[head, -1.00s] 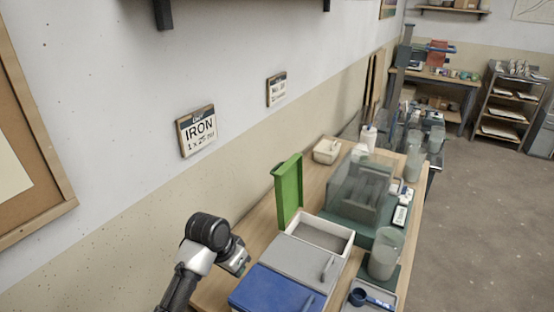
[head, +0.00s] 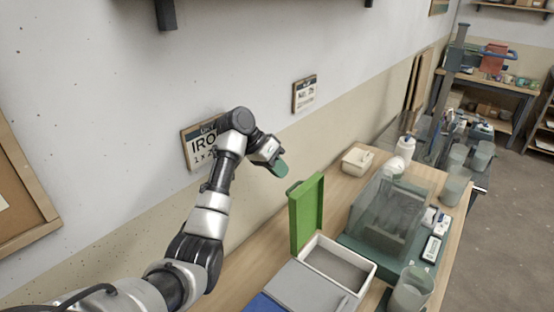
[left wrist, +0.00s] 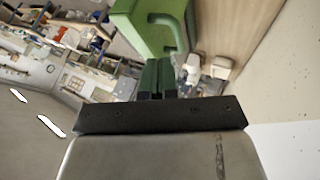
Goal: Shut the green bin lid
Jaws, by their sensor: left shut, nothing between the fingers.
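The green bin lid (head: 306,212) stands upright, open, at the back edge of a white bin (head: 338,266) on the wooden bench. The bin's inside shows grey. My left gripper (head: 279,170) is shut and empty, in the air to the left of the lid and a little above its top edge, apart from it. In the left wrist view the shut fingers (left wrist: 158,76) are at the middle, with the green lid (left wrist: 150,22) and its handle beyond them. My right gripper is in neither view.
Bins with a grey lid (head: 308,288) and a blue lid (head: 262,303) stand beside the open bin. A clear box (head: 388,215) is to its right, with a translucent beaker (head: 411,290) in front. A small cream container (head: 357,160) stands behind on the bench.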

